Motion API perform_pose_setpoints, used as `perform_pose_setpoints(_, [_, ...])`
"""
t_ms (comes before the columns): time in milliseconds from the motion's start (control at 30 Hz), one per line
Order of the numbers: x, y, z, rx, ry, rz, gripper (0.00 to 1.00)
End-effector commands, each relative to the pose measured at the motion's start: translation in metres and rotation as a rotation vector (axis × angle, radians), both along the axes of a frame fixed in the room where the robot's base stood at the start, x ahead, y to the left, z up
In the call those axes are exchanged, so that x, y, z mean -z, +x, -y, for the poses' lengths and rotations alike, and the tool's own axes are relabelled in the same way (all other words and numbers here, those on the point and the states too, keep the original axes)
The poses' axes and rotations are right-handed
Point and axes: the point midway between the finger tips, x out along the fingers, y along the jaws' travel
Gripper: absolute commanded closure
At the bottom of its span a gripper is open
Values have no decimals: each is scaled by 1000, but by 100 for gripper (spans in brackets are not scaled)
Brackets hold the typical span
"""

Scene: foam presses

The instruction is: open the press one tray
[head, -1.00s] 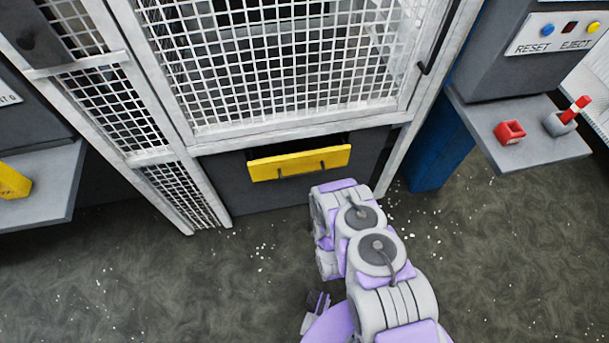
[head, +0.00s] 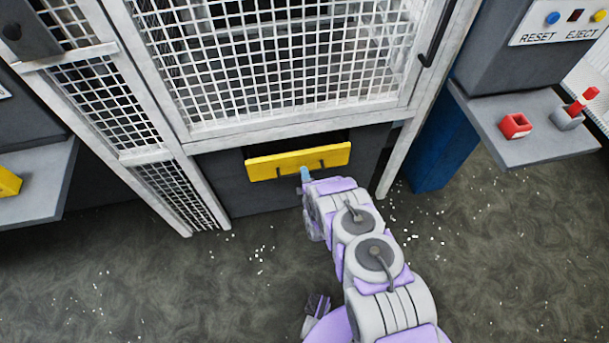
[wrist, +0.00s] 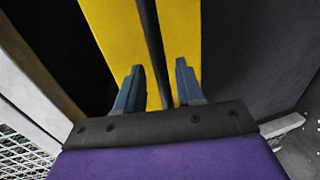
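The press one tray has a yellow front (head: 270,167) with a dark bar handle, low in the press below the mesh door. In the wrist view the yellow front (wrist: 115,30) fills the upper middle, and the dark handle bar (wrist: 152,50) runs down it between my fingers. My gripper (wrist: 158,80) is open, with a blue finger on each side of the bar and gaps showing. In the head view a blue fingertip of my gripper (head: 305,174) shows at the lower edge of the yellow front. The rest of the fingers is hidden by my arm.
The white-framed mesh door (head: 280,60) stands above the tray. A grey shelf (head: 540,147) at the right holds a red block-like holder (head: 515,125) and a red-handled lever (head: 575,108). Another shelf (head: 40,190) juts out at left. The speckled floor in front is clear.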

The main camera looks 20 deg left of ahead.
Motion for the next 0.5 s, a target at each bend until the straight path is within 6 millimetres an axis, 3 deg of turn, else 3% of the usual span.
perform_pose_setpoints(200, [3,13,-7,-2,3,0,63])
perform_pose_setpoints(500, [0,14,-4,-1,10,-2,63])
